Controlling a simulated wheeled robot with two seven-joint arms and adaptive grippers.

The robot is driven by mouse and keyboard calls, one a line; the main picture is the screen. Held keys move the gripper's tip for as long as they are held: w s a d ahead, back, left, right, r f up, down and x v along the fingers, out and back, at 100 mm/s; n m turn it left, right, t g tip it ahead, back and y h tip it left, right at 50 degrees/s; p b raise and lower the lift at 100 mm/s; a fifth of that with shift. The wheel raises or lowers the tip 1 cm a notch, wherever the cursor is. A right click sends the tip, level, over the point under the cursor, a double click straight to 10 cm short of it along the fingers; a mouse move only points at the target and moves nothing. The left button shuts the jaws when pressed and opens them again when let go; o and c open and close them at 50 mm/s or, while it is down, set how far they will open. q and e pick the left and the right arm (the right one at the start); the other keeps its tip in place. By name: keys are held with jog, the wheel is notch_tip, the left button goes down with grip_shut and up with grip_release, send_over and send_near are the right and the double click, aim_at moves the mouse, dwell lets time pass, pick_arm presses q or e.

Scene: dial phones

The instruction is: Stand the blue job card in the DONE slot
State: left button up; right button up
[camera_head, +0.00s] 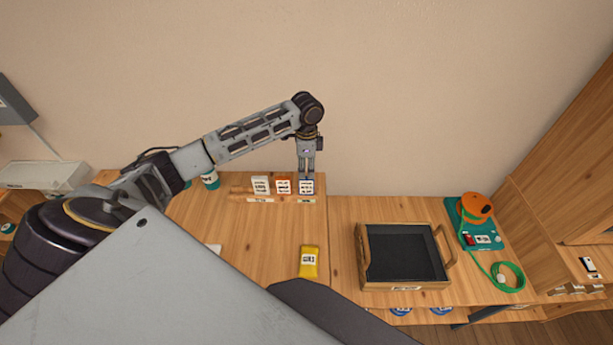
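The blue job card (306,188), white-faced with a blue edge, stands upright at the right end of a low wooden rack (237,193) at the back of the table. My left gripper (307,177) points down right over this card, its fingertips at the card's top edge. The view is too small to tell whether the fingers are closed on it or just around it. An orange-topped card (284,187) and a pale card (261,185) stand to its left. Small labels on the rack's front are unreadable. My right gripper is out of view.
A yellow packet (308,262) lies on the table's front part. A wooden tray with a black inside (448,254) is on the right, beside an orange and teal device (476,207) with a green cord. A teal-and-white container (210,180) stands left of the rack.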

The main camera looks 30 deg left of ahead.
pick_arm(q)
jog(key=shift+r, duration=1.25)
jog(key=shift+d+f, duration=0.1)
